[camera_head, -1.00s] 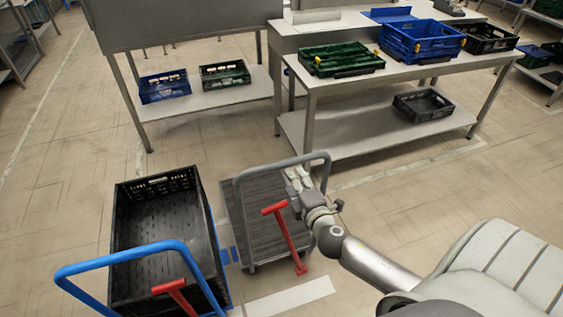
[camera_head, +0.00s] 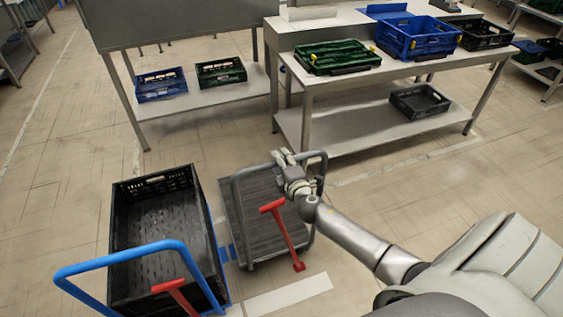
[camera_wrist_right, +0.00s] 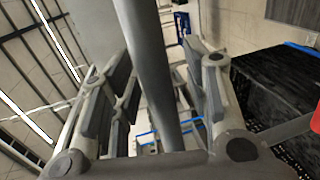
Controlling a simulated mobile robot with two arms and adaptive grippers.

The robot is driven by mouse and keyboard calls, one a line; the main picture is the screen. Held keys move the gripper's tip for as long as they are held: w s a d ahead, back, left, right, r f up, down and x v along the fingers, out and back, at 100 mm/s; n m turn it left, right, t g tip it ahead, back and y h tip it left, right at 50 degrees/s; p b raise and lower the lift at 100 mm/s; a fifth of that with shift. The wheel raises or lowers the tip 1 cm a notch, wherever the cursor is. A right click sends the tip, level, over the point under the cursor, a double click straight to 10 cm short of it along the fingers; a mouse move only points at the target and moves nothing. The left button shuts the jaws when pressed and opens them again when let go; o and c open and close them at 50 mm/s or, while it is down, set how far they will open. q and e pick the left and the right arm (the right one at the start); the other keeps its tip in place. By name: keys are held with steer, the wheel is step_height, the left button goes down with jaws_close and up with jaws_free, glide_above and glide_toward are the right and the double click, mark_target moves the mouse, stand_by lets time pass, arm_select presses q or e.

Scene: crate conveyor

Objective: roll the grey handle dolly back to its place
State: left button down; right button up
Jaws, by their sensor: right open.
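The grey handle dolly (camera_head: 262,222) stands on the floor in the middle of the head view, with a dark ribbed deck and a red lever (camera_head: 285,235). Its tubular grey handle (camera_head: 236,192) rises toward me. My right gripper (camera_head: 281,157) is at the top bar of that handle, fingers pointing away. In the right wrist view my right gripper (camera_wrist_right: 155,85) is open, and the grey bar (camera_wrist_right: 150,60) runs between its spread fingers. I cannot tell whether either finger touches the bar. My left gripper is not in view.
A blue handle dolly (camera_head: 128,258) carrying a black crate (camera_head: 120,230) stands close left of the grey one. A workbench (camera_head: 310,85) with crates stands behind. Floor is clear between dolly and bench.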

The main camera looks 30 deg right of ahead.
jaws_close()
stand_by(0.4)
